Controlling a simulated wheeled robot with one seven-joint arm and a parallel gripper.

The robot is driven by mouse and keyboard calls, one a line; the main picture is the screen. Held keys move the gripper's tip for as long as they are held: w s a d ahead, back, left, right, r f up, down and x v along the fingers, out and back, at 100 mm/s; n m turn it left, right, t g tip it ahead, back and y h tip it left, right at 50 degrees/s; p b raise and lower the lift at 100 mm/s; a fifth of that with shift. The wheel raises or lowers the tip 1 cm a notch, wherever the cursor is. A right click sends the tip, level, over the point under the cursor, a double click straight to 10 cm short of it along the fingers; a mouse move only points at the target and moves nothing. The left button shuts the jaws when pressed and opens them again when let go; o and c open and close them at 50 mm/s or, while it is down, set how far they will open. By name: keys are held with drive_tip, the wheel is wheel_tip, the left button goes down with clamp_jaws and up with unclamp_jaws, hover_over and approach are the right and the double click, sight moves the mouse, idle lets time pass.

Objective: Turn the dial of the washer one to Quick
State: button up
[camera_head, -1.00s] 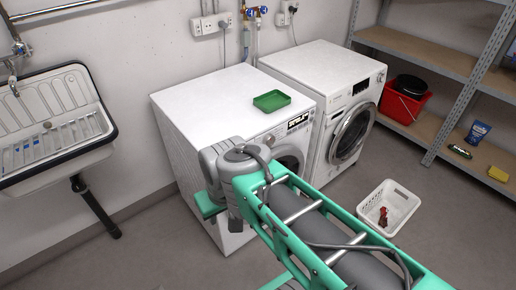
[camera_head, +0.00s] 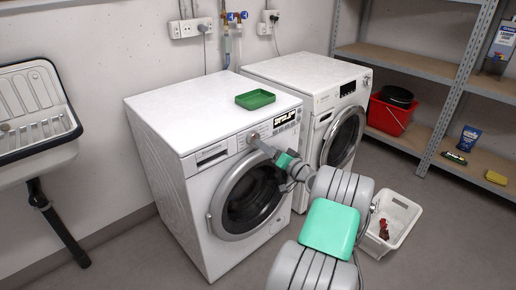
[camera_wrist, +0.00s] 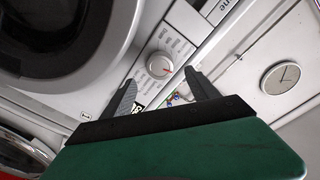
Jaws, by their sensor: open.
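The left white washer (camera_head: 160,125) has a round door, a drawer and a lit display along its upper front.
A green tray (camera_head: 255,99) lies on the left washer's top. A second washer (camera_head: 300,75) stands close on the right. A white basket (camera_head: 400,222) is on the floor beside my arm. A sink (camera_head: 35,110) is at left, shelves (camera_head: 400,55) at right.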

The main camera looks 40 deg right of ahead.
sight(254, 138)
drive_tip(key=w, duration=0.6)
drive_tip(key=shift+d, duration=0.1)
drive_tip(key=shift+c, duration=0.6)
drive_tip(key=c, duration=1.2)
drive_tip(key=shift+c, duration=0.2)
drive_tip(key=shift+f+b, duration=0.15)
drive_tip(key=shift+b, duration=0.6)
